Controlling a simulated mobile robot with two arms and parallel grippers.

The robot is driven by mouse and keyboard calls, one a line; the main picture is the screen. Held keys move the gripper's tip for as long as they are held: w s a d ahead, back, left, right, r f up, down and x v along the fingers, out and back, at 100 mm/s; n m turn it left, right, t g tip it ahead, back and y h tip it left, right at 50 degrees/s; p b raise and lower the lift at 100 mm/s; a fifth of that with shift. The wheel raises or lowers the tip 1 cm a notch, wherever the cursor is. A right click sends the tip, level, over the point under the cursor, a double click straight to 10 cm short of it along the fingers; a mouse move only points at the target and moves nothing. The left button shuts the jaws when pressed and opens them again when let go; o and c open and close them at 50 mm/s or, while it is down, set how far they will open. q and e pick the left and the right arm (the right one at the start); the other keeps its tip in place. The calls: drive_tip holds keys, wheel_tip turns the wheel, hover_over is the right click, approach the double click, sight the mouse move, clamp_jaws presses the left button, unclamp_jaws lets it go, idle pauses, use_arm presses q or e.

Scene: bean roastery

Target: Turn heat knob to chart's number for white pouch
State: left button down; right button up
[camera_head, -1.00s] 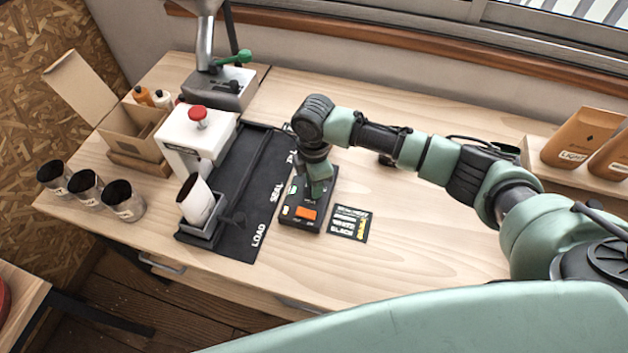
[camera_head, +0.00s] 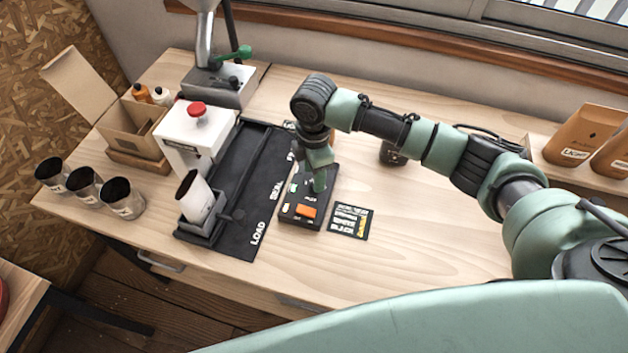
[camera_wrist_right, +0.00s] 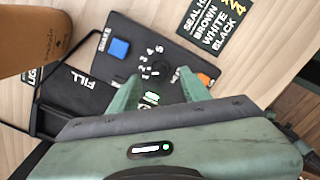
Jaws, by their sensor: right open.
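The dark control box (camera_head: 291,213) has an orange button and sits beside the mat; the right wrist view shows its printed numbers 1 to 5 and a blue button. A white pouch (camera_head: 194,198) stands tilted in the holder at LOAD.
The black mat (camera_head: 240,238) and white press with a red knob (camera_head: 197,109) are left of the box. Several dark cups (camera_head: 122,198) stand at the left. Brown pouches (camera_head: 580,135) stand on a shelf at right. The table right of the chart is clear.

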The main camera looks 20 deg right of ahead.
drive_tip(key=shift+r+b, duration=0.3)
drive_tip(key=shift+r, duration=1.85)
